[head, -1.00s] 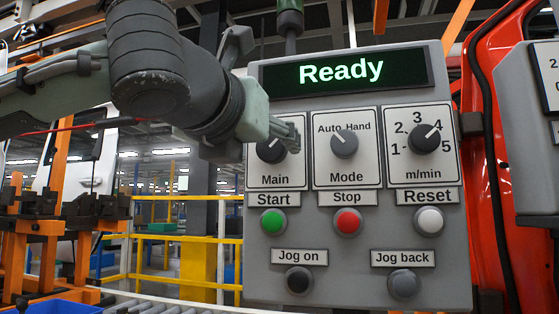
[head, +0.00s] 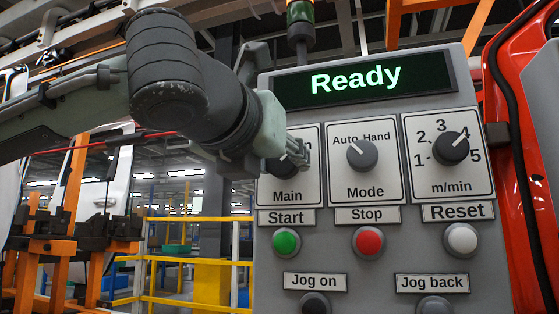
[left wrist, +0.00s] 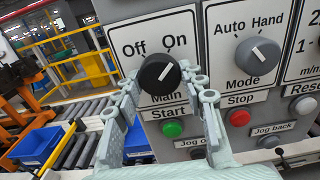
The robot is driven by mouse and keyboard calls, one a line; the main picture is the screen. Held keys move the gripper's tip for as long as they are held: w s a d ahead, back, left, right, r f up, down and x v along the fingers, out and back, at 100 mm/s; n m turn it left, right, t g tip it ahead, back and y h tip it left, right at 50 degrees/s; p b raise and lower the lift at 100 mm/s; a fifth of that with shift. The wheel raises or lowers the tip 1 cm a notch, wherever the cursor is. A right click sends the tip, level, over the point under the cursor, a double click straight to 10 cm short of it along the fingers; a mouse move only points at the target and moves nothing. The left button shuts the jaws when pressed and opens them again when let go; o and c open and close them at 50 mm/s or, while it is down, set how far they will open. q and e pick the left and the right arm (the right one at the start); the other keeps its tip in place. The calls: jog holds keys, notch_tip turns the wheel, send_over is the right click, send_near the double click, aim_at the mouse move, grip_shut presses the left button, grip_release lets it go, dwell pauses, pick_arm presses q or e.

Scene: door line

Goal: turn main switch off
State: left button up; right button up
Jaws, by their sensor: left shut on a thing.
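The main switch is a round black knob (left wrist: 160,72) on a white plate marked Off and On, seen in the left wrist view. Its white line slants up and right, towards On. My left gripper (left wrist: 166,84) has one finger on each side of the knob and is shut on it. The display (head: 356,79) above reads "Ready" in green. My right gripper is not in view.
The mode knob (head: 362,154) is close to the right of my left gripper, with the speed knob (head: 451,148) beyond. Below are the green start button (head: 286,242), red stop button (head: 368,241) and white reset button (head: 462,239). A yellow railing (head: 190,262) stands left behind.

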pick_arm(q)
jog(key=shift+c, duration=0.8)
